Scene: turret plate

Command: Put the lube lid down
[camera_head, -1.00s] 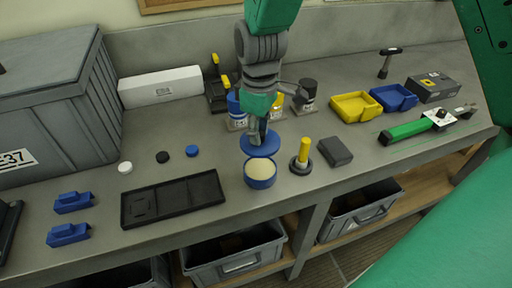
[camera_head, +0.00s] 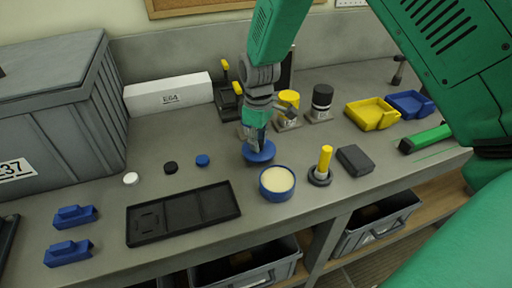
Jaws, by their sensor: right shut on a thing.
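The lube lid (camera_head: 259,154) is a round blue disc behind and slightly left of the open lube tub. My right gripper (camera_head: 258,143) is shut on the lid from above. The lid is at or close to the bench top; I cannot tell whether it touches. The blue lube tub (camera_head: 277,185) stands upright and open, with pale cream contents. My left gripper is not in view.
A yellow-handled brush-like tool (camera_head: 323,168) and a dark block (camera_head: 354,159) stand right of the tub. A black tray (camera_head: 184,213) lies front left. Small white, black and blue caps (camera_head: 202,160) lie left of the lid. Bare bench lies between the blue cap and the lid.

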